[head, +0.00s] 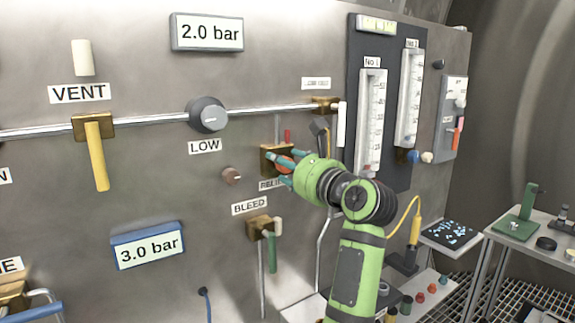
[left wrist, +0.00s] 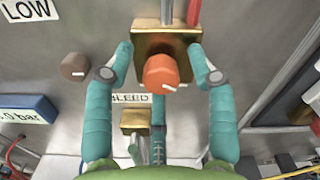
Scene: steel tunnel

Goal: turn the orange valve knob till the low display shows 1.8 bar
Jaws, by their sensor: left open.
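The orange valve knob (left wrist: 160,70) sits on a brass block (left wrist: 166,42) on the steel wall, its white mark pointing to the lower right. In the head view the orange knob (head: 285,164) is partly hidden by my fingers. My left gripper (left wrist: 161,58) is open, with teal fingers on the left, right and below the knob; I see gaps at both sides and cannot tell contact below. A white-faced display (head: 208,33) above the LOW label (head: 205,146) reads 2.0 bar. A blue-framed display (head: 148,246) lower down reads 3.0 bar. My right gripper is not in view.
A grey round part (head: 208,114) sits on the horizontal pipe, and a small brown knob (head: 232,176) is left of the brass block. The bleed valve's green handle (head: 272,252) hangs below. Flow tubes (head: 371,120) stand to the right. A yellow lever (head: 97,158) hangs under VENT.

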